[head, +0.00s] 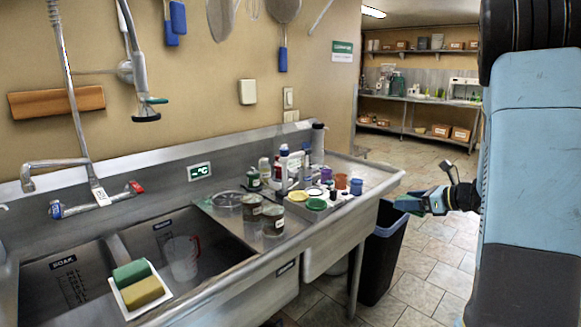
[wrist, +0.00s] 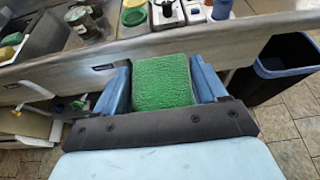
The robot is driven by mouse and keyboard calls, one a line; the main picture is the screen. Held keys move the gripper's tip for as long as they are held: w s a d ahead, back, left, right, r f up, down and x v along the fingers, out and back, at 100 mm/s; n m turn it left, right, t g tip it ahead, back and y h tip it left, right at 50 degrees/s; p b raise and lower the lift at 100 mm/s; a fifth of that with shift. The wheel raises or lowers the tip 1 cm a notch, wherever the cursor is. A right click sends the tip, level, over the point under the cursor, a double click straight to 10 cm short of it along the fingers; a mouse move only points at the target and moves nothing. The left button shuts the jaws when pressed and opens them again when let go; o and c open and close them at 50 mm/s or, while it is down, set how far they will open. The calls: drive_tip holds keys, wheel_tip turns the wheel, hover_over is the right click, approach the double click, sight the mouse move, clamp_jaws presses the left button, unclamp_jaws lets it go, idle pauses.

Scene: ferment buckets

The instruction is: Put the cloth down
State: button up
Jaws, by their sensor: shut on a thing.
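The green cloth (wrist: 162,84) is a square, textured piece held between the blue fingers of my gripper (wrist: 163,76) in the wrist view. The gripper is shut on it. In the head view my gripper (head: 425,203) shows at the right, beyond the right end of the steel counter, and appears over or near the dark bin (head: 381,262). In the wrist view the cloth is in front of the counter edge, and the bin (wrist: 282,70) stands to its right. The cloth's underside is hidden.
The steel counter (head: 352,180) carries bottles, jars, cans and coloured lids near its right end. Two sink basins are at the left, with a clear jug (head: 183,257) and a tray of sponges (head: 141,288). Tiled floor is open at the right.

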drive_tip(key=w+a+f+m+t+h, duration=0.15)
drive_tip(key=a+f, duration=0.25)
drive_tip(key=f, duration=0.5)
drive_tip(key=w+a+f+m+h, duration=0.1)
drive_tip(key=w+a+f, duration=0.25)
drive_tip(key=f, duration=0.45)
drive_tip(key=w+a+f+m+t+h, duration=0.15)
drive_tip(key=a+f, duration=0.25)
drive_tip(key=f, duration=0.5)
drive_tip(key=w+r+m+h, duration=0.1)
drive_tip(key=w+r, duration=0.2)
drive_tip(key=r, duration=1.2)
drive_tip(key=shift+m, duration=0.3)
